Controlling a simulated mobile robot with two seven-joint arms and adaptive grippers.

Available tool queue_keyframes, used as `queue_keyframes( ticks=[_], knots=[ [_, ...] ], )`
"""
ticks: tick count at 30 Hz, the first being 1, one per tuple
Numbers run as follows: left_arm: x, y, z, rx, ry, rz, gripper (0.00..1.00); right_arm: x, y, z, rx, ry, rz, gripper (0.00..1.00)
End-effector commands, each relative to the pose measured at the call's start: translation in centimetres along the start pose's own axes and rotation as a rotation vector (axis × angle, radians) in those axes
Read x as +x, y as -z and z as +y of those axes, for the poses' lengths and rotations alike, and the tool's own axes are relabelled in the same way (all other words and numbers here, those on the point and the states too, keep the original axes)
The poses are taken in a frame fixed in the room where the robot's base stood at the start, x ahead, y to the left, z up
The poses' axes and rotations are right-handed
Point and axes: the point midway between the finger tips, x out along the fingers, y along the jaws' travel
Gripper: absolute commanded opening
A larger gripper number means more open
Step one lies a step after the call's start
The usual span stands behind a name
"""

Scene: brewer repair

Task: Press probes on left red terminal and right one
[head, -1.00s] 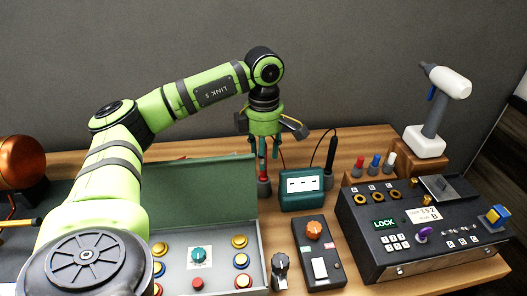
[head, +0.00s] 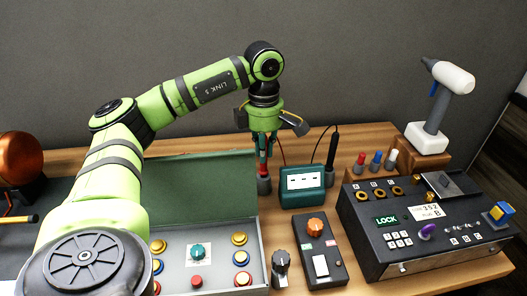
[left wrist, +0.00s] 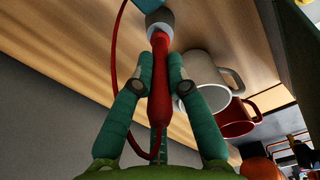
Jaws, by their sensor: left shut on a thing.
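My left gripper (head: 264,150) points down and is shut on the red probe (left wrist: 161,75). The probe stands upright with its end in a grey holder (head: 264,186); the holder also shows in the left wrist view (left wrist: 160,18). A red lead runs from it. The black probe (head: 332,150) stands in its own holder right of the teal meter (head: 302,188). The open grey box (head: 220,267) at front left has columns of round terminals with yellow and blue parts on both sides; their lower ones are cut off or hard to tell. My right gripper is not in view.
A black control unit (head: 430,245) stands at the right. A small box with an orange knob (head: 316,228) is in front of the meter. A wooden block carries red, blue and white pegs (head: 375,161). The box's green lid (head: 210,190) stands raised near my left arm.

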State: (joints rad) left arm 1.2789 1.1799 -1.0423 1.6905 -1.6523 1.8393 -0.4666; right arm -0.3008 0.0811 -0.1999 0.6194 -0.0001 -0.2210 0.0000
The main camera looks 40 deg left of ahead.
Motion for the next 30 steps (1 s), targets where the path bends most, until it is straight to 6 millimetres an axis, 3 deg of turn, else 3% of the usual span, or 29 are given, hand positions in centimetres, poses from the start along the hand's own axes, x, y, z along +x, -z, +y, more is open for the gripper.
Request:
queue_keyframes(
  ticks=[5, 12, 30],
  knots=[
    [-3.6, -0.2, 0.1, 0.001, -0.005, -0.006, 0.00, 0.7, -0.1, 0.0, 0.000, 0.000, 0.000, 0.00],
    [-8.2, 0.0, 0.1, -0.001, -0.003, -0.002, 0.00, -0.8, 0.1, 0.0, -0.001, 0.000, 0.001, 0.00],
    [-11.9, 0.0, 0.0, 0.000, 0.000, -0.001, 0.00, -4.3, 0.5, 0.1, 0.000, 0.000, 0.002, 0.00]
  ],
)
